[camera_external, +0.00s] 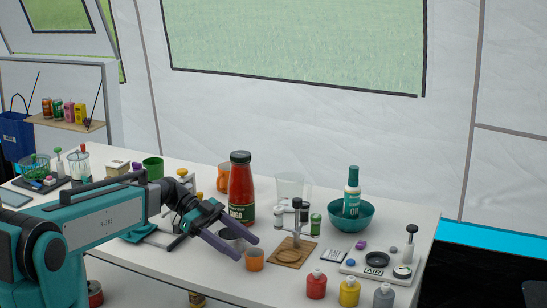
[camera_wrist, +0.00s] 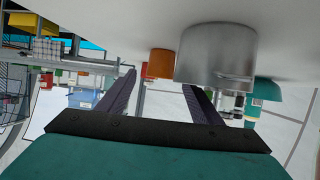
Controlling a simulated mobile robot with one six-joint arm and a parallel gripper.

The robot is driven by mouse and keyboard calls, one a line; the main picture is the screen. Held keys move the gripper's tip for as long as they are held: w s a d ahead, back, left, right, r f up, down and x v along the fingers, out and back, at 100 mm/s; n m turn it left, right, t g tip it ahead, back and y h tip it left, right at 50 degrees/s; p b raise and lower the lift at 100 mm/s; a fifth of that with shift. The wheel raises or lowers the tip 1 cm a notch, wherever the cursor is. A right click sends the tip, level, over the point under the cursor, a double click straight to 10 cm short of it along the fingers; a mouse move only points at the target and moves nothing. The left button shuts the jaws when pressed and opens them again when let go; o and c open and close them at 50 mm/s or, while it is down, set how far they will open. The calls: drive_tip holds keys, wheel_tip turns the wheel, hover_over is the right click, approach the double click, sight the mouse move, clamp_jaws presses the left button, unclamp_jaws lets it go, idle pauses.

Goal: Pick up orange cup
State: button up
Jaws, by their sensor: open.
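A small orange cup (camera_external: 254,261) stands on the white table near the front middle, just past my gripper's fingertips. Another orange cup (camera_external: 222,179) stands farther back, partly hidden behind the sauce bottle.
A tall red sauce bottle (camera_external: 241,195) stands behind my gripper. A wooden board (camera_external: 297,248) and a stand with small jars (camera_external: 297,218) are to the right. Red (camera_external: 316,285) and yellow (camera_external: 349,292) bottles stand at the front right. A teal bowl (camera_external: 363,218) is farther right.

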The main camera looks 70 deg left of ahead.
sight(262, 258)
drive_tip(key=shift+p+x, duration=0.8)
drive_tip(key=shift+x, duration=1.7)
drive_tip(key=c, duration=1.1)
drive_tip(key=shift+r, duration=0.2)
drive_tip(key=shift+r+b, duration=1.35)
drive_tip(key=shift+r, duration=3.5)
